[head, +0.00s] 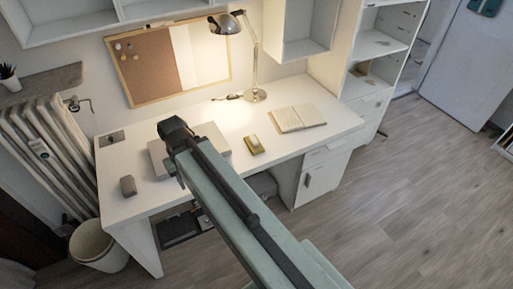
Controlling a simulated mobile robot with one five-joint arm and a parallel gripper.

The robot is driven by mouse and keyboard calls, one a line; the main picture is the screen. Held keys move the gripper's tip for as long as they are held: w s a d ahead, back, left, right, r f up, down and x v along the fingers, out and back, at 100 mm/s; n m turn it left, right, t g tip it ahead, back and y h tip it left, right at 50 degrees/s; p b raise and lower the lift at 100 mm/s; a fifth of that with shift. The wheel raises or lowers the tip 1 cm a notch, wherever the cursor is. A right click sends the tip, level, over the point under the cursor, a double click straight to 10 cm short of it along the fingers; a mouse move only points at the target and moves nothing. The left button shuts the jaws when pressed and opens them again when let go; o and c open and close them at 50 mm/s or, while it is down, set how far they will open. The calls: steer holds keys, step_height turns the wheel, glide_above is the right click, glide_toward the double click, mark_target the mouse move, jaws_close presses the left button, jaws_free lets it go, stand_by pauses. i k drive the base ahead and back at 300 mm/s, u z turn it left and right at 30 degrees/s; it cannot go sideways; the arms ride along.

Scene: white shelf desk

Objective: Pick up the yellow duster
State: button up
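A small yellow duster (254,143) with a darker, greyish part lies on the white desk (232,117), in front of the lamp and left of an open book. My arm reaches up from the bottom right over the desk's front edge. My gripper (173,128) is at its far end, a dark block above the grey laptop, to the left of the duster and apart from it. The fingers cannot be made out, and nothing is visibly held.
A closed grey laptop (212,133) lies partly hidden behind my arm. A silver lamp (255,95) stands behind the duster, an open book (297,118) lies to its right, and a dark grey object (128,186) sits at the desk's left. Wall cabinets (300,30) hang above.

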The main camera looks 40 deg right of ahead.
mark_target(254, 145)
steer(key=u, duration=0.3)
steer(key=i, duration=1)
